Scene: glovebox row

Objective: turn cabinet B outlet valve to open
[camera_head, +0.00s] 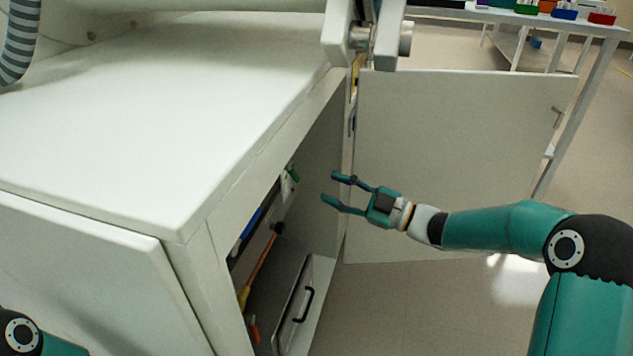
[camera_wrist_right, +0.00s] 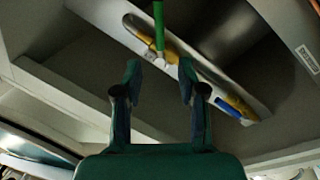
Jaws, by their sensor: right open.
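My right gripper (camera_head: 336,187) is open and empty at the mouth of the open cabinet, its fingers pointing left toward the inside. A small valve with a white body and green part (camera_head: 290,180) shows inside the cabinet, left of the fingertips and apart from them. In the right wrist view, the green handle (camera_wrist_right: 158,28) and its white body (camera_wrist_right: 168,57) lie beyond my open fingertips (camera_wrist_right: 158,75), with nothing between the fingers. I cannot read a label telling which cabinet or valve this is. Only a piece of my left arm shows at bottom left; its gripper is out of view.
The open cabinet door (camera_head: 450,150) stands behind my right gripper. A white worktop (camera_head: 150,110) covers the cabinet. Inside are an orange-and-yellow tool (camera_head: 262,262) and a panel with a black handle (camera_head: 304,304). A table (camera_head: 590,24) with coloured bins stands far right.

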